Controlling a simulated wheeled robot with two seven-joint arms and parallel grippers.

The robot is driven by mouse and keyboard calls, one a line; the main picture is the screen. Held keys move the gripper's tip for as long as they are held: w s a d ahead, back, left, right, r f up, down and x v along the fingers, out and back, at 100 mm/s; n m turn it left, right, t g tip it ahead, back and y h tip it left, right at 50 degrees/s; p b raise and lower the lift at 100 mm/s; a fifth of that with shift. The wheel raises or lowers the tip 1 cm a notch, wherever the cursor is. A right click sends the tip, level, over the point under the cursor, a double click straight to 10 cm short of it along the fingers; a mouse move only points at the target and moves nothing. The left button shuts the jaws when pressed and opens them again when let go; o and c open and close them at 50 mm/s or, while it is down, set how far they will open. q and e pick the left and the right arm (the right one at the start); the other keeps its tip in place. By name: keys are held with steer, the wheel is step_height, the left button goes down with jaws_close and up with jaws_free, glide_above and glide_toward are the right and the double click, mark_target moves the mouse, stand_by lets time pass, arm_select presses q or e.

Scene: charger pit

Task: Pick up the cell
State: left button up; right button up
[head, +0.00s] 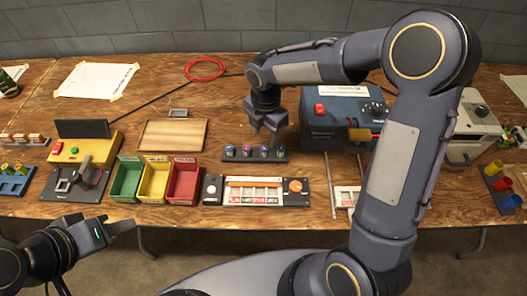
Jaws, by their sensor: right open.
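A dark rack (240,158) stands near the middle of the table with several short upright cells in it, one of them a blue-topped cell (230,148) at its left end. Which cell the task means cannot be told. My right gripper (264,131) is open and points down above the rack, over its middle and right part. Its fingers look empty and appear just above the cell tops; whether they touch cannot be told. My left gripper (118,229) is low at the left, in front of the table edge and far from the rack; its jaw opening is unclear.
A dark charger box (322,125) with a red switch stands close right of the rack. Green (126,180), yellow (154,182) and red (184,184) bins and a slotted panel (255,192) are in front. A wooden board (172,134) lies left of the rack.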

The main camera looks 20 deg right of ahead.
mark_target(264, 148)
steer(key=f, duration=0.6)
steer(key=shift+s+a+f, duration=0.1)
steer(key=shift+a+f, duration=0.1)
steer(key=shift+f, duration=0.2)
jaws_close()
steer(key=shift+r, duration=0.15)
